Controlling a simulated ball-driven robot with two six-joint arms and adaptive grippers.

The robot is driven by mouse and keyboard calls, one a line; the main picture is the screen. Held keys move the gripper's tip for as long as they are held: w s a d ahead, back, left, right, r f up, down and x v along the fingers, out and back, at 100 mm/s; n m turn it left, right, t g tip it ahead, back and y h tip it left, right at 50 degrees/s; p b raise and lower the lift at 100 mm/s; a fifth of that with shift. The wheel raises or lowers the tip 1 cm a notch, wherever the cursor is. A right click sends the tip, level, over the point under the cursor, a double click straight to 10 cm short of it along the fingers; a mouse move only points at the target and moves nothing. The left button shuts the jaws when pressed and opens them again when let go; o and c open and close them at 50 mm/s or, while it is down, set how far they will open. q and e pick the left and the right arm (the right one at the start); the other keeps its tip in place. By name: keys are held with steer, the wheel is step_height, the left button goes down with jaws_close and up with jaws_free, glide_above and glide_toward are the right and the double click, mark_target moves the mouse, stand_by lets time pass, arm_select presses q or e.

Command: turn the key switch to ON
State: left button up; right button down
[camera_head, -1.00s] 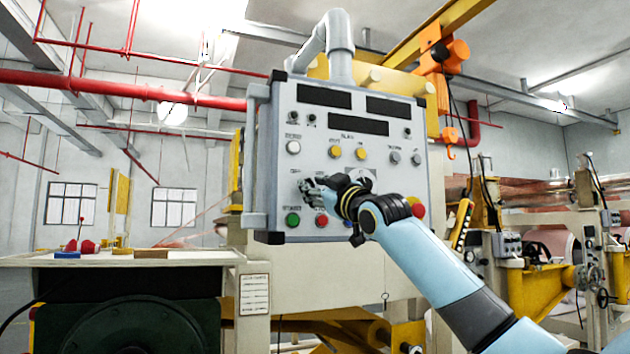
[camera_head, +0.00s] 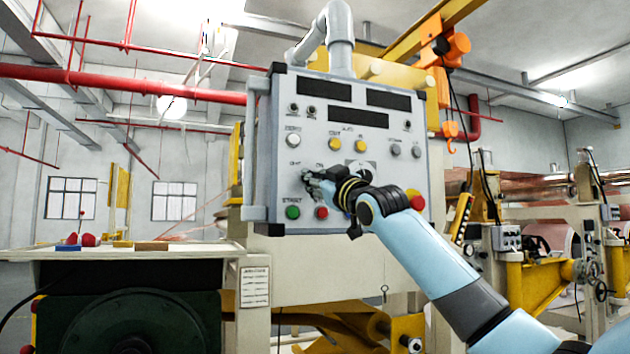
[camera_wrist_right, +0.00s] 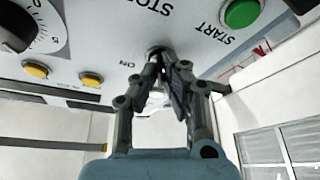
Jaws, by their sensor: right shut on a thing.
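The key switch (camera_wrist_right: 155,50) is on the grey control panel (camera_head: 284,112), near the ON lettering in the right wrist view. My right gripper (camera_head: 309,178) is at the switch, above the START and STOP buttons in the head view. In the right wrist view my right gripper (camera_wrist_right: 166,62) has its fingers closed together on the key switch. The fingers hide most of the key, so I cannot tell its exact angle. My left gripper is not in view.
The green START button (camera_head: 292,212) and red STOP button (camera_head: 321,212) are close below the gripper. A black dial (camera_wrist_right: 18,25) and yellow buttons (camera_wrist_right: 36,70) are nearby. A bench (camera_head: 130,253) stands left of the panel.

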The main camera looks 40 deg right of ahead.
steer(key=shift+w+a+f+m+g+h+b, duration=0.1)
steer(key=shift+m+g+h+b, duration=0.25)
steer(key=shift+m+h+b, duration=1.85)
steer(key=shift+s+a+r+m+g+h+b, duration=0.15)
steer(key=shift+m+g+h+b, duration=0.35)
steer(key=shift+m+b, duration=1.9)
steer(key=shift+w+a+f+m+g+h+b, duration=0.2)
steer(key=shift+m+h+b, duration=1)
steer(key=shift+m, duration=2.5)
steer(key=shift+d+h+p, duration=0.1)
steer(key=shift+h+p, duration=0.2)
steer(key=c, duration=1.5)
jaws_free()
steer(key=v, duration=1.2)
